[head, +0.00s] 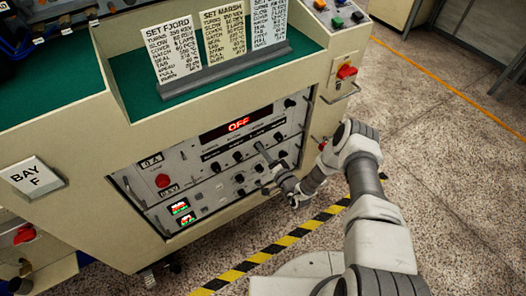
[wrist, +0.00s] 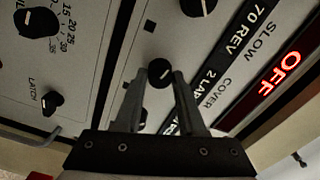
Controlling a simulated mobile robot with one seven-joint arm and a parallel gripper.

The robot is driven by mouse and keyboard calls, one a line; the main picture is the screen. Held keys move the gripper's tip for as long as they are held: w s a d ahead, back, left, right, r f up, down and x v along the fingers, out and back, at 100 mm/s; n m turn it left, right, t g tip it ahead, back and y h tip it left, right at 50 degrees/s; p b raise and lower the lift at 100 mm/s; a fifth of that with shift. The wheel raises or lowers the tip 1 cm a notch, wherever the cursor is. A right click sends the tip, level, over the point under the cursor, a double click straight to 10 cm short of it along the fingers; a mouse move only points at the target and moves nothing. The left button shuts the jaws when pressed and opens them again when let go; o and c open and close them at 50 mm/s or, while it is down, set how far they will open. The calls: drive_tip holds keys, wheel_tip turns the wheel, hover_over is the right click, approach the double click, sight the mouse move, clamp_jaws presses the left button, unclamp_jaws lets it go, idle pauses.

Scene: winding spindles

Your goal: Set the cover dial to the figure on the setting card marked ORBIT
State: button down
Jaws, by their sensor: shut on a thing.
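In the wrist view my gripper (wrist: 159,80) has its two grey fingers closed on either side of a small round black knob (wrist: 160,72). The word COVER is printed beside this knob, so it looks like the cover dial. In the head view my gripper (head: 261,149) reaches the panel below the display. Three setting cards stand on a ledge: SET FJORD (head: 178,48), SET MARSH (head: 224,32) and a right-hand card (head: 269,22) whose heading is cut off. No ORBIT heading can be read.
The red display (head: 238,125) reads OFF. Other dials sit close by, including the one near SLOW (wrist: 198,6), the LATCH knob (wrist: 52,102) and a large scaled dial (wrist: 38,22). A red switch (head: 346,71) is on the cabinet's right.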

drive_tip(key=c, duration=0.5)
unclamp_jaws()
drive_tip(key=p+v, duration=0.2)
drive_tip(key=v, duration=1.5)
drive_tip(key=shift+d, duration=0.2)
drive_tip(key=shift+s, duration=0.1)
